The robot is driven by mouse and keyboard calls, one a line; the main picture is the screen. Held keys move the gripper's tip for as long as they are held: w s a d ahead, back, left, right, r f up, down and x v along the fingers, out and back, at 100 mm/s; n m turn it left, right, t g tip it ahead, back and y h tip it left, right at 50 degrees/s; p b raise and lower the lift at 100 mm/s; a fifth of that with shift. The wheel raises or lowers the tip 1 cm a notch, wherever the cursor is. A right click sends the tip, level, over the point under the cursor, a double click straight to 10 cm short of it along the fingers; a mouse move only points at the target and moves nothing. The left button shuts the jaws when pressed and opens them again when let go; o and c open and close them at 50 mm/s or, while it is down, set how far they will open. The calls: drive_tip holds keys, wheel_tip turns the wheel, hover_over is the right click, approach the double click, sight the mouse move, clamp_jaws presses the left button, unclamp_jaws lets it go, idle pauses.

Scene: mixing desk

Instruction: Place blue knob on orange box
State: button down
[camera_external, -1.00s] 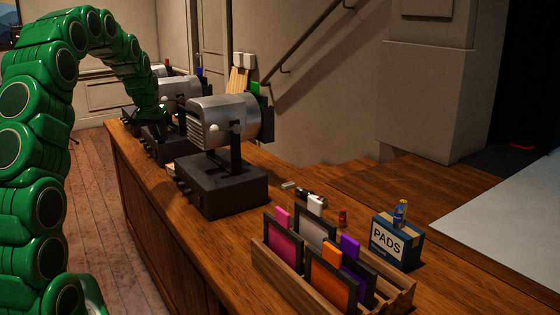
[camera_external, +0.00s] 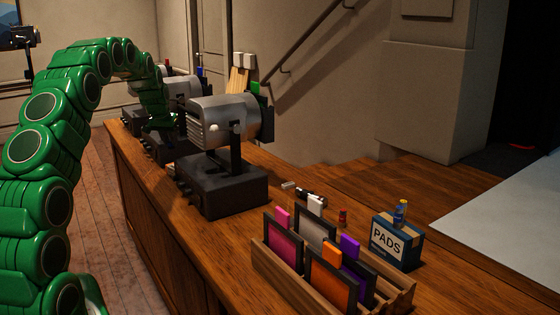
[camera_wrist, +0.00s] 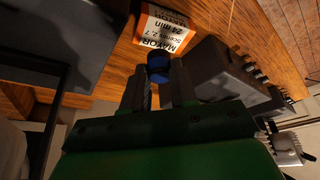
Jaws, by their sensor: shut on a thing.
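My gripper (camera_wrist: 158,88) is shut on the blue knob (camera_wrist: 158,65), a small dark blue cylinder held between the fingertips in the wrist view. A white box with orange parts (camera_wrist: 165,27), printed "MAYOR 24 min", lies just beyond the knob on the wooden desk. The knob overlaps the box's near edge in the picture; I cannot tell whether they touch. In the external view my green arm reaches down behind the silver spotlights, and the fingers, knob and box cannot be made out there.
A silver spotlight (camera_external: 226,118) on a black base (camera_external: 220,186) stands on the desk, with others behind it. A black control unit (camera_wrist: 220,68) sits right of the box in the wrist view. A wooden filter rack (camera_external: 285,285) and a PADS box (camera_external: 397,245) stand at the near right.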

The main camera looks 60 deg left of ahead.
drive_tip(key=shift+w+a+f, duration=0.55)
drive_tip(key=shift+a+f, duration=0.2)
drive_tip(key=shift+f, duration=0.3)
drive_tip(key=shift+w+a+f, duration=0.6)
drive_tip(key=shift+a+f, duration=0.1)
drive_tip(key=shift+f, duration=0.4)
drive_tip(key=shift+w+a+f, duration=0.55)
drive_tip(key=shift+a+f, duration=0.2)
drive_tip(key=shift+f, duration=1.75)
drive_tip(key=shift+f, duration=0.1)
drive_tip(key=c, duration=0.9)
unclamp_jaws()
drive_tip(key=shift+v, duration=6.15)
